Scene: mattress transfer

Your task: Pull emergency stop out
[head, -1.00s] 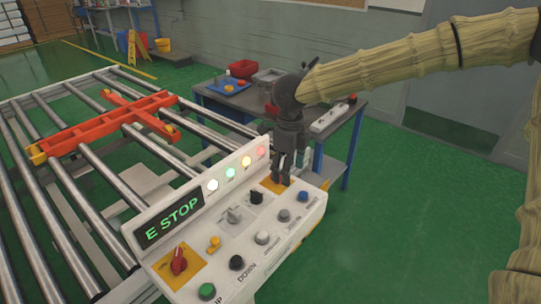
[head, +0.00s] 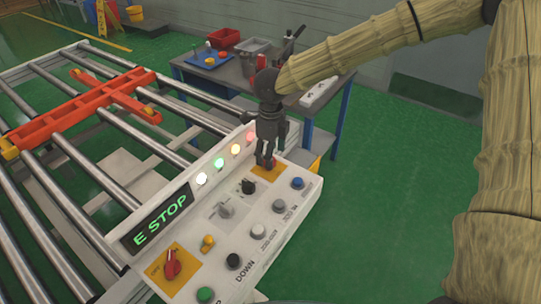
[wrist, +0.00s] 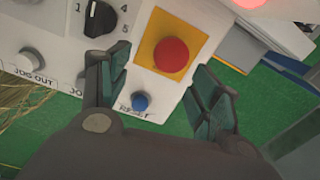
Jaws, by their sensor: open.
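The emergency stop is a red mushroom button (wrist: 171,54) on a yellow square plate (wrist: 190,35), seen in the wrist view. My gripper (wrist: 160,90) is open and empty, with one finger on each side of the button's line. In the head view my gripper (head: 268,143) points down at the button. I cannot tell whether a finger touches it. The panel's display (head: 161,221) reads "E STOP" in green.
A blue reset button (wrist: 141,102) sits close to the red button, between the fingers in the wrist view. A black selector knob (wrist: 100,18) is beside the left finger. A red rotary switch (head: 171,265) is at the panel's near end. A roller conveyor (head: 62,150) runs alongside.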

